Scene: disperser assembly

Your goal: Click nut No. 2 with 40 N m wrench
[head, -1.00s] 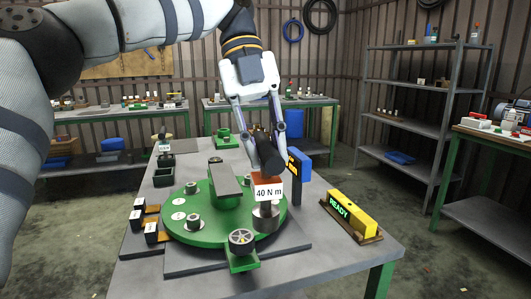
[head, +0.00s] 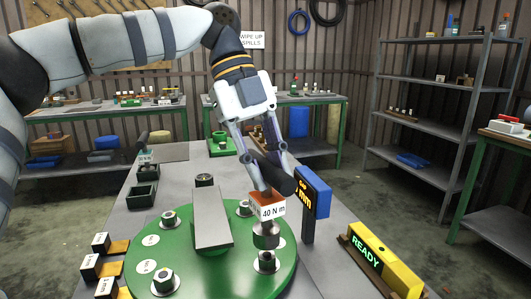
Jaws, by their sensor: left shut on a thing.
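My left gripper (head: 264,168) is shut on the wrench with the black handle (head: 281,180). Its orange and white head (head: 272,207) reads "40 N m". The wrench's grey socket (head: 266,234) points down over a nut (head: 266,261) at the right front of the green disc (head: 215,278); I cannot tell whether they touch. Other nuts stand on the disc at back left (head: 170,219), front left (head: 163,279) and back right (head: 244,208). My right gripper is not in view.
A grey bar (head: 211,222) rises over the disc's middle. A blue display (head: 316,194) on a post stands close right of the wrench. A yellow "READY" box (head: 383,266) sits at the right. Black blocks with orange parts (head: 91,265) line the left. Shelves (head: 437,82) stand beyond.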

